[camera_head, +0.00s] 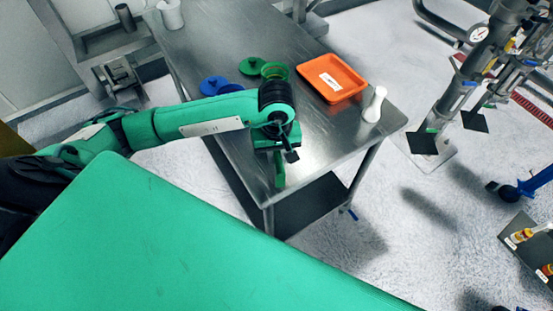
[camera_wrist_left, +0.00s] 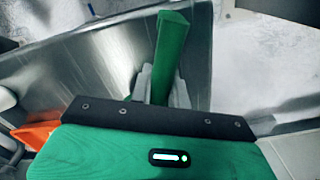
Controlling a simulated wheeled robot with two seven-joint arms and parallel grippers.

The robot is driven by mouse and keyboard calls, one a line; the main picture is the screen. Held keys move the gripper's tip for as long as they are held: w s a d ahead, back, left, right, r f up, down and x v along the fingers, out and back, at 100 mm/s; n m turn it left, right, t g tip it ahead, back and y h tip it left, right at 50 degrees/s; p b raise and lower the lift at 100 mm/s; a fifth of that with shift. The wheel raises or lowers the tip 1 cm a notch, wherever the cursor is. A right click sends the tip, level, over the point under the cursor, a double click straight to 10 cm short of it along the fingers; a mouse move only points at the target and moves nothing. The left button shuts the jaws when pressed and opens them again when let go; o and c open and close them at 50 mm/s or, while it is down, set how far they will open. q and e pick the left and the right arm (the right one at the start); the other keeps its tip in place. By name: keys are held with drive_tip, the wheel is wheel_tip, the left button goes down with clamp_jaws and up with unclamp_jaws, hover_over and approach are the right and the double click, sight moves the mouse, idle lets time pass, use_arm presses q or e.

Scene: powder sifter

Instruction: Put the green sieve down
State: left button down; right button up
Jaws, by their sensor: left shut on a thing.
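My left gripper (camera_head: 281,154) is over the near end of the steel table. It is shut on the green sieve (camera_head: 280,173), of which only a narrow green piece shows below the fingers. In the left wrist view the two grey fingertips (camera_wrist_left: 160,85) pinch the sides of this long green piece (camera_wrist_left: 173,45), which points up and away from the gripper. The sieve's round part cannot be made out. Whether the sieve touches the table is not clear. My right gripper is not in view.
The steel table (camera_head: 222,38) holds a blue lid and dish (camera_head: 214,86), a green lid (camera_head: 252,66), a green round dish (camera_head: 275,71), an orange tray (camera_head: 332,77) and a white bottle (camera_head: 374,105). The tabletop left of the bottle is clear.

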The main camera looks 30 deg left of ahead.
use_arm(q)
wheel_tip(320, 180, down, 3)
drive_tip(key=shift+f+p, duration=0.1)
drive_tip(key=shift+p, duration=0.35)
drive_tip(key=shift+f, duration=0.25)
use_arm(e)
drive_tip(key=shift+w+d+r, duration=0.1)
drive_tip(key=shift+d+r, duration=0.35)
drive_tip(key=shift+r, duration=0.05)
use_arm(q)
drive_tip(key=shift+f, duration=0.1)
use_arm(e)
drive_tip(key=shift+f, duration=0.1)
use_arm(q)
drive_tip(key=shift+f+b, duration=0.1)
drive_tip(key=shift+b, duration=0.2)
drive_tip(key=c, duration=1.3)
unclamp_jaws()
drive_tip(key=shift+c, duration=0.2)
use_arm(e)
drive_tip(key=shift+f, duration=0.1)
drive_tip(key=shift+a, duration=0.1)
